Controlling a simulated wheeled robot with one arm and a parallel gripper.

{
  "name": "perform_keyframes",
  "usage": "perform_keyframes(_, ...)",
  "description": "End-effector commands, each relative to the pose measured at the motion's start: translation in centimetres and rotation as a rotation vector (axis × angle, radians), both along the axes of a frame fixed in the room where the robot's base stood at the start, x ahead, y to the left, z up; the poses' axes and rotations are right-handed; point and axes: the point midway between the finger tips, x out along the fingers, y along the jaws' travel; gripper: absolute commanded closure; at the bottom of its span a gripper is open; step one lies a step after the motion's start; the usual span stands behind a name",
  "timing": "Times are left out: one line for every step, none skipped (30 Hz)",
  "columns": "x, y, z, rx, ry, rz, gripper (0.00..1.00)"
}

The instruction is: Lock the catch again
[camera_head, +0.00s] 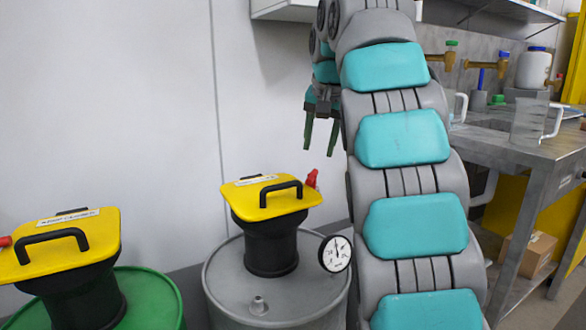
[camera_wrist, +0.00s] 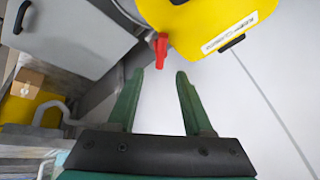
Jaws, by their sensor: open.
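A red catch (camera_head: 312,178) sticks up at the right edge of the yellow lid (camera_head: 252,203) on the grey drum (camera_head: 226,290). The lid lies flat on a black neck and has a black handle. My gripper (camera_head: 321,148) hangs above the catch, fingers pointing down, open and empty. In the wrist view the red catch (camera_wrist: 161,48) shows just beyond the fingertips (camera_wrist: 160,74), roughly in line with the gap between them. It appears apart from both fingers. The yellow lid (camera_wrist: 205,22) fills the top there. The catch's hinge is too small to make out.
A green drum (camera_head: 150,295) with another yellow lid (camera_head: 65,243) and a red part stands at the left. A pressure gauge (camera_head: 335,253) sits beside the grey drum's neck. A metal bench (camera_head: 515,150) with jugs and taps is at the right.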

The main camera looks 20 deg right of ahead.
Motion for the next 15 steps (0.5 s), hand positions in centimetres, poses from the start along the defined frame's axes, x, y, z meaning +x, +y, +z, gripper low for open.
perform_keyframes(0.1,-0.2,-0.1,-0.003,0.006,-0.006,0.49)
perform_keyframes(0.1,-0.3,-0.1,-0.005,0.008,-0.010,0.49)
perform_keyframes(0.0,-0.4,-0.1,-0.007,0.010,-0.012,0.49)
perform_keyframes(0.0,-0.4,-0.2,-0.006,0.011,-0.013,0.49)
perform_keyframes(0.0,-0.4,-0.2,-0.007,0.012,-0.014,0.49)
perform_keyframes(0.1,-0.4,-0.4,-0.007,0.012,-0.014,0.49)
perform_keyframes(0.1,-0.4,-0.5,-0.008,0.013,-0.015,0.49)
perform_keyframes(0.2,-0.5,-0.8,-0.008,0.013,-0.015,0.49)
perform_keyframes(0.3,-0.5,-1.1,-0.008,0.013,-0.015,0.49)
perform_keyframes(0.4,-0.5,-1.4,-0.008,0.013,-0.015,0.49)
perform_keyframes(0.5,-0.6,-1.7,-0.008,0.013,-0.016,0.49)
perform_keyframes(0.7,-0.6,-2.1,-0.008,0.013,-0.016,0.49)
perform_keyframes(0.8,-0.6,-2.5,-0.008,0.013,-0.016,0.49)
perform_keyframes(1.0,-0.7,-2.9,-0.007,0.014,-0.015,0.49)
perform_keyframes(1.2,-0.6,-3.2,-0.007,0.015,-0.014,0.49)
